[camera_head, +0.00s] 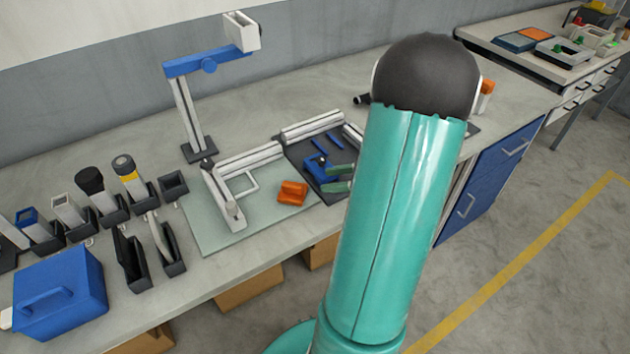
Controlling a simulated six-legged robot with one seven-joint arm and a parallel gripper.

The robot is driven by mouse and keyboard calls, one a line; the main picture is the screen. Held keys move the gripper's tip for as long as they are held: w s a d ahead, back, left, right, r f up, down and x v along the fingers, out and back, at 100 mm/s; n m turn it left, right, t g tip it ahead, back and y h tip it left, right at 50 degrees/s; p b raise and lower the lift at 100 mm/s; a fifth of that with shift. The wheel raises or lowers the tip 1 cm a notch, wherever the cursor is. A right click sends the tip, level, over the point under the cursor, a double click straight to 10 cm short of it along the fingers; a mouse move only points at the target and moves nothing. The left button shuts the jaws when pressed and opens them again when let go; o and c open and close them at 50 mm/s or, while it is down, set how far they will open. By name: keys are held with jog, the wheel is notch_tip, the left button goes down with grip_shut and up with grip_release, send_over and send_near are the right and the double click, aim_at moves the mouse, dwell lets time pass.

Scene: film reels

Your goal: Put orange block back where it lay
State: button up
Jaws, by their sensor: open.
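The orange block (292,192) rests on the pale green mat (212,227), near the mat's right edge. It stands to the right of the white frame fixture. My gripper (341,179) shows only as two green fingertips, held apart to the right of the block, over the dark tray (303,155). They look open and empty, with a visible space between them and the block. The rest of the gripper is hidden behind my teal arm link.
White rail fixtures (249,158) stand around the mat and tray. A blue-and-white stand (185,108) rises behind. Holders with tools and a blue box (58,292) fill the bench's left side. A small orange-topped item (486,92) shows right of my arm.

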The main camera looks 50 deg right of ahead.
jog(key=w+a+r+n+g, duration=0.1)
jog(key=a+r+n+g, duration=0.3)
jog(key=a+n, duration=0.45)
jog(key=w+a+r+n+g, duration=0.2)
jog(key=a+r+n+g, duration=0.3)
jog(key=a, duration=0.7)
jog(key=s+a+r+n+t+h, duration=0.1)
jog(key=s+a+r+n+h, duration=0.1)
jog(key=a+n, duration=0.4)
jog(key=s+a+r+n+t+h, duration=0.1)
jog(key=a+r+n+h, duration=0.3)
jog(key=n, duration=0.6)
jog(key=shift+s+a+r+n+t, duration=0.4)
jog(key=shift+s+a+r, duration=0.2)
jog(key=shift+s+a, duration=0.45)
jog(key=shift+w+a, duration=0.15)
